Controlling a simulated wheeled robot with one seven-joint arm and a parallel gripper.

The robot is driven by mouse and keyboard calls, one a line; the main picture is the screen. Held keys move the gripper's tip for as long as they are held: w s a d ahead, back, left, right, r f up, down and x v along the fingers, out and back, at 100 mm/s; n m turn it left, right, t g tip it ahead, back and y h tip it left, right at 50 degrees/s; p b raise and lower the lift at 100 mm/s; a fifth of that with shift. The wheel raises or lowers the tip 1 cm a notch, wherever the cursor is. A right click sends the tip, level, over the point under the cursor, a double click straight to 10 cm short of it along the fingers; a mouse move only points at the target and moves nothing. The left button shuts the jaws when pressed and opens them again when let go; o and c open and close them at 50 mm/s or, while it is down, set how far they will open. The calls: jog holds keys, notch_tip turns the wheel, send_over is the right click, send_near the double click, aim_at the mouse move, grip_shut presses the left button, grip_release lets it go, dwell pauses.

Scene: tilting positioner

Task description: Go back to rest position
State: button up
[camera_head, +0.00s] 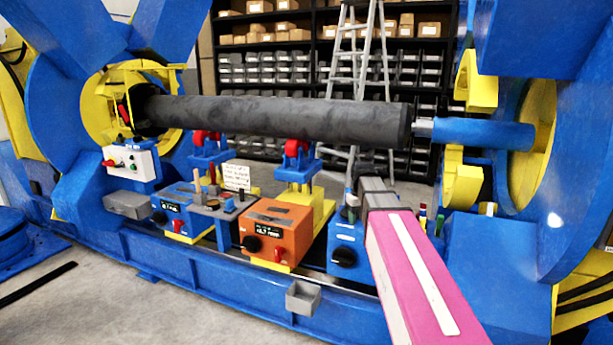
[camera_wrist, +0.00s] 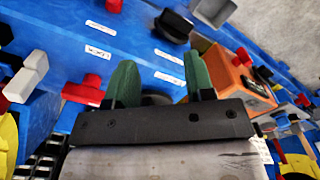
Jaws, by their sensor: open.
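My gripper (camera_wrist: 161,72) is open and empty in the wrist view, with its two green fingers apart over a blue panel (camera_wrist: 140,40). In the head view my pink arm reaches up from the lower right, and its grey end is in front of the blue box (camera_head: 345,250) with a black knob. The fingertips are small and hard to make out there. A dark round part shows behind and between the fingers in the wrist view; I cannot tell whether they touch anything.
A long dark cylinder (camera_head: 270,118) spans the positioner above the boxes. An orange box (camera_head: 276,230) stands left of my gripper. Red knobs (camera_wrist: 82,90) and a black knob (camera_wrist: 173,25) stick out near the fingers. A grey bin (camera_head: 303,297) hangs in front; open floor lies at lower left.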

jog(key=s+f+m, duration=0.1)
jog(key=s+f, duration=0.7)
jog(key=f, duration=0.3)
jog(key=s+f+m, duration=0.2)
jog(key=s+f, duration=0.7)
jog(key=f, duration=0.2)
jog(key=shift+s+f, duration=0.15)
jog(key=shift+f, duration=0.1)
jog(key=shift+d, duration=0.15)
dwell(0.9)
